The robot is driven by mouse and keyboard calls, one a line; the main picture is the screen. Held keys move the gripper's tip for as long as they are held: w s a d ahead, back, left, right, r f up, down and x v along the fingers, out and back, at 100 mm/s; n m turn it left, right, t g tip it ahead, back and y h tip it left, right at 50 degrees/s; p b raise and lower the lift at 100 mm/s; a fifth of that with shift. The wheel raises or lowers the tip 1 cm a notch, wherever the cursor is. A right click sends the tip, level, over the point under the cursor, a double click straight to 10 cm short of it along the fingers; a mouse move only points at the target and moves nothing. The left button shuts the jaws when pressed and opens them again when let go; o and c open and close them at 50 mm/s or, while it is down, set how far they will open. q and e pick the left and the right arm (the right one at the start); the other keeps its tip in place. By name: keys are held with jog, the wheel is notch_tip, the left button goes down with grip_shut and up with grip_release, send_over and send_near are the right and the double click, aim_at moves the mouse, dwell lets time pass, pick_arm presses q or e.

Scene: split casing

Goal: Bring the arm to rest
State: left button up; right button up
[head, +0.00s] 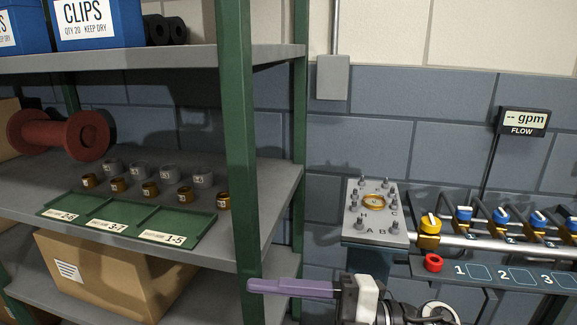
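My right gripper (292,288) has purple fingers and is in the lower middle of the head view, pointing left. It is in front of the shelf rack's right post, and nothing shows held in it. The fingers overlap from this angle, so I cannot tell whether they are open or shut. My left gripper is not in view. A grey casing plate (354,226) with upright studs and letters stands to the right, above and beyond the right gripper. A gold ring (374,202) lies on its middle.
The rack's green post (240,150) stands close left. Its middle shelf (270,190) holds a green tray (128,222), several brown and grey cylinders, and a red spool (50,133). A carton (120,275) sits below. Right are a valve pipe (470,240) and a flow display (522,121).

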jog(key=w+d+f+m+t+h, duration=0.2)
jog(key=d+f+m+t+h, duration=0.5)
jog(key=m, duration=0.5)
jog(key=w+d+f+m+t+h, duration=0.2)
jog(key=d+f+m+t+h, duration=0.3)
jog(key=d+f+m+t, duration=0.4)
jog(key=s+d+f+m+g+h, duration=0.1)
jog(key=s+f+m+g, duration=0.3)
jog(key=s+f, duration=0.5)
jog(key=s+d+f+m+g+h, duration=0.2)
jog(key=s+f+m+g+h, duration=0.1)
jog(key=s+f, duration=0.6)
notch_tip(320, 180, down, 3)
jog(key=shift+d+f+m+g, duration=0.2)
jog(key=shift+m+g, duration=0.3)
jog(key=shift+g, duration=0.4)
